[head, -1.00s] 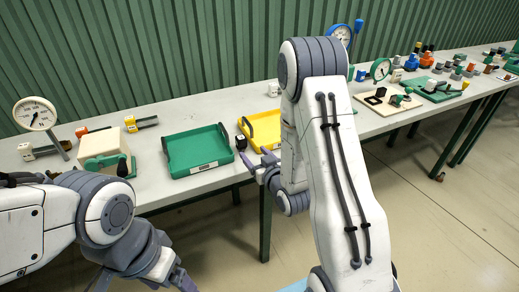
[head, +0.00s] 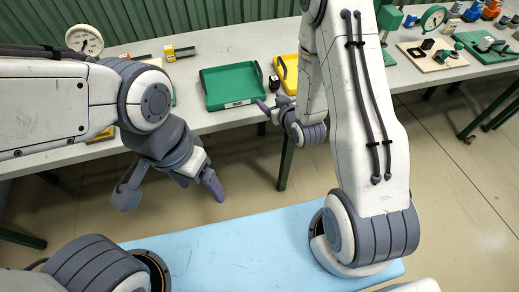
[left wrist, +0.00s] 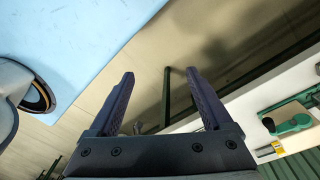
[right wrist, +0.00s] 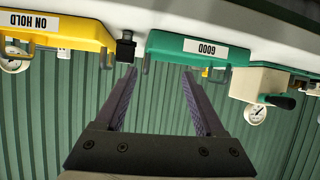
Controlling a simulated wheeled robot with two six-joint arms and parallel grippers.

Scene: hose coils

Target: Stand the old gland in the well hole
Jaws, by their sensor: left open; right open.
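I cannot pick out the old gland or the well hole for certain. A small black piece (head: 274,82) stands on the bench between the green and yellow trays; it also shows in the right wrist view (right wrist: 125,47). A cream block (right wrist: 256,82) with a dark-handled green part (right wrist: 279,100) stands beside the green tray; my left arm hides most of it in the head view. My left gripper (head: 198,186) is open and empty over the floor in front of the bench (left wrist: 160,75). My right gripper (head: 269,105) is open and empty at the bench's front edge, near the black piece (right wrist: 158,73).
A green tray (head: 231,85) labelled GOOD and a yellow tray (right wrist: 60,38) labelled ON HOLD sit on the bench. A dial gauge (head: 85,40) stands at the left. A cream board (head: 432,62) and a green plate (head: 490,45) with fittings lie further right.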

